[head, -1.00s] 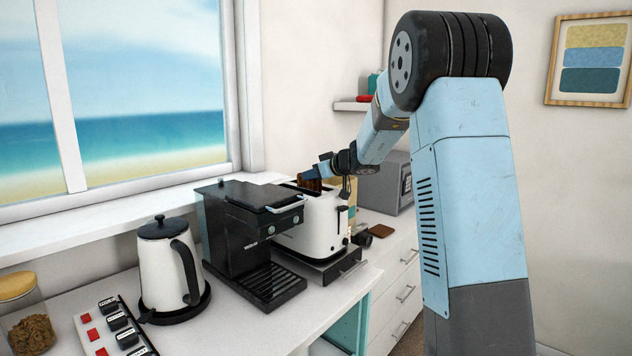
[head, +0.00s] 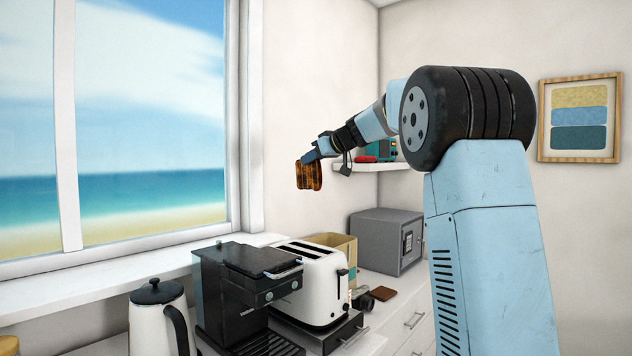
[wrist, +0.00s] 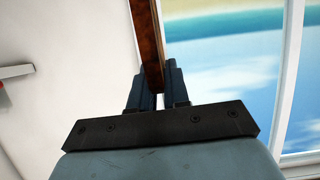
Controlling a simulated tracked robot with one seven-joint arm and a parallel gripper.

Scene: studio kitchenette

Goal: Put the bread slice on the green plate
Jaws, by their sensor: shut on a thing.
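The bread slice (head: 308,175) is brown and toasted, held upright in the air above the toaster. My gripper (head: 313,153) is shut on its upper part. In the wrist view the slice (wrist: 150,45) shows edge-on between the two fingers of my gripper (wrist: 158,88). No green plate shows in either view.
A black coffee machine (head: 245,295) and a white kettle (head: 158,318) stand left of the toaster. A cardboard box (head: 343,246) and a grey safe (head: 388,240) are behind it. A wall shelf (head: 382,166) holds small items. The window is at left.

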